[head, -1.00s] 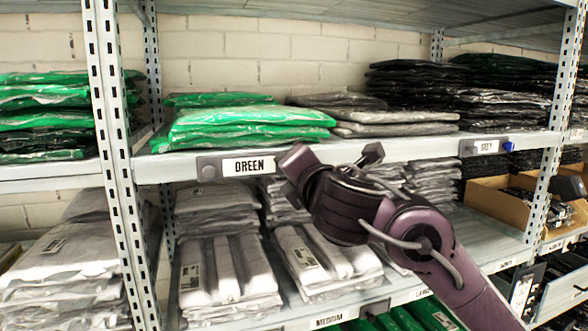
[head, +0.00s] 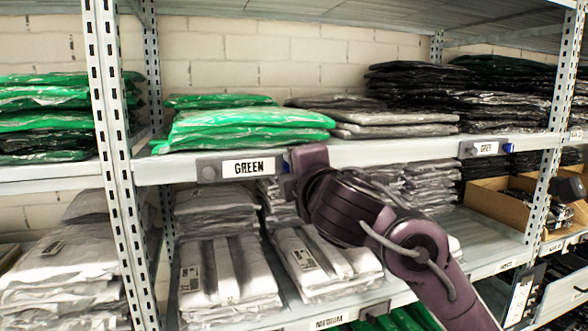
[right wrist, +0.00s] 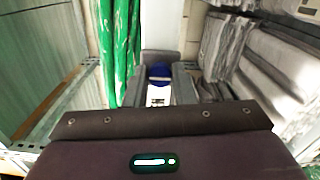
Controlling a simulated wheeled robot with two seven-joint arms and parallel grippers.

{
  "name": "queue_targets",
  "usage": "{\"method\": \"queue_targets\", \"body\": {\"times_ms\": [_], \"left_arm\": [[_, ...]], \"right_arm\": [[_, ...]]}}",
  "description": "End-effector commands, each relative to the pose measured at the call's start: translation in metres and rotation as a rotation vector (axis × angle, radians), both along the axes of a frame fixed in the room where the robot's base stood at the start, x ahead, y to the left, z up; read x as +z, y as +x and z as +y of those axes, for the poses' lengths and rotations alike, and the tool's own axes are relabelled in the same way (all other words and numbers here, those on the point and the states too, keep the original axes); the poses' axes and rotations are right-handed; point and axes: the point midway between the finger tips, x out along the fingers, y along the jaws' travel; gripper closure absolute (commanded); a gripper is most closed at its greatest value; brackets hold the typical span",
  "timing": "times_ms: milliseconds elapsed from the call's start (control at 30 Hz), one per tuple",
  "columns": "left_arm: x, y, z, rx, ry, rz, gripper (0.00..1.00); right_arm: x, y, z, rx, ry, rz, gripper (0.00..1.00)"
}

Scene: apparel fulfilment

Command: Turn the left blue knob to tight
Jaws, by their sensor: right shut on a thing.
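The right end of the GREEN label holder (head: 248,167) on the shelf edge is hidden behind my right gripper (head: 298,172). In the right wrist view a blue knob (right wrist: 159,72) shows between the fingers of my right gripper (right wrist: 158,85), which is shut on it. A white label piece (right wrist: 158,98) shows just below the blue. A second blue knob (head: 509,148) sits at the right end of the GREY label holder (head: 485,149). My left gripper is not in view.
Green bagged garments (head: 240,125) lie on the shelf above the label, with grey bags (head: 385,118) beside them. Grey bagged stacks (head: 225,270) fill the shelf below. A perforated post (head: 112,160) stands left of the label. A cardboard box (head: 490,200) is at right.

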Motion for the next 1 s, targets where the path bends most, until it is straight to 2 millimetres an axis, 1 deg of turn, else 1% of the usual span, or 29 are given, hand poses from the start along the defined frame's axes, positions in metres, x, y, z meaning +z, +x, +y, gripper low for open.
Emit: {"method": "queue_targets", "body": {"times_ms": [300, 333, 467, 500, 800, 867, 1000], "left_arm": [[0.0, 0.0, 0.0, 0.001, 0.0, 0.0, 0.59], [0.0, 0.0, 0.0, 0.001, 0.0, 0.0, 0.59], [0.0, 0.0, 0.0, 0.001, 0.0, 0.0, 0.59], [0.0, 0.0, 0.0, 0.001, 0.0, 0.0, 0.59], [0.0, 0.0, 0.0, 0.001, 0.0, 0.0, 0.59], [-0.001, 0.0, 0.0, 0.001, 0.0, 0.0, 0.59], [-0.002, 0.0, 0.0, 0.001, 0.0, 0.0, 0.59]], "right_arm": [[-0.002, 0.0, 0.0, 0.0, 0.0, 0.003, 1.0], [-0.002, 0.0, 0.0, 0.0, 0.0, 0.003, 0.74], [-0.001, 0.0, 0.0, 0.0, -0.001, 0.002, 0.57], [-0.001, 0.0, 0.0, 0.0, -0.001, 0.002, 0.55], [-0.001, -0.003, 0.0, 0.001, 0.0, 0.001, 0.55], [0.0, -0.008, -0.001, 0.002, 0.001, 0.001, 0.55], [-0.001, -0.029, -0.008, 0.003, 0.002, -0.001, 0.55]]}}
